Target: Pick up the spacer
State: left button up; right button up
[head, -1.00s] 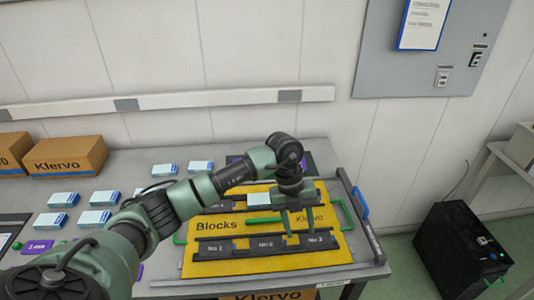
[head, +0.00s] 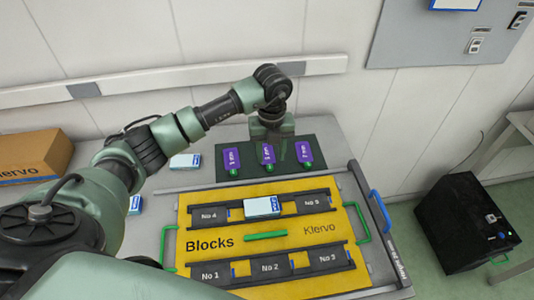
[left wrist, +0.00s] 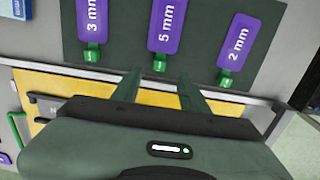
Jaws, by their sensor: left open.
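Three purple spacers with green tabs lie in a row on a dark mat (head: 246,176): the 3 mm spacer (head: 231,159), the 5 mm spacer (head: 267,155) and the 2 mm spacer (head: 305,154). My left gripper (head: 279,151) is over the mat, open and empty. In the left wrist view, the 3 mm (left wrist: 93,18), 5 mm (left wrist: 165,25) and 2 mm (left wrist: 238,42) spacers are readable. There the fingers (left wrist: 161,78) point towards the 5 mm spacer's green tab, one to either side of it. Their height above the mat is unclear. My right gripper is not in view.
A yellow Blocks board (head: 300,230) with numbered dark blocks and green handles lies in front of the mat. A white-blue box (head: 262,207) sits on its back row. A rail with a blue handle (head: 380,211) borders the right side.

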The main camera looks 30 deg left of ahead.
aim_at(270, 166)
pick_arm(q)
jog(key=f, duration=0.1)
jog(key=f+p, duration=0.1)
jog(key=f, duration=0.2)
jog(key=shift+w+a, duration=0.15)
jog(key=shift+a, duration=0.1)
jog(key=shift+f, duration=0.5)
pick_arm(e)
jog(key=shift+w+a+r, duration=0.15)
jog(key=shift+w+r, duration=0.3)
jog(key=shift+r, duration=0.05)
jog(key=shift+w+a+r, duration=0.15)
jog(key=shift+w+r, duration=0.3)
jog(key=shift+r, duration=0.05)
pick_arm(q)
jog(key=c, duration=0.9)
grip_shut()
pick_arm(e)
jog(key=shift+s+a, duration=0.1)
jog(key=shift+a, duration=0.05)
pick_arm(q)
jog(key=shift+r, duration=0.2)
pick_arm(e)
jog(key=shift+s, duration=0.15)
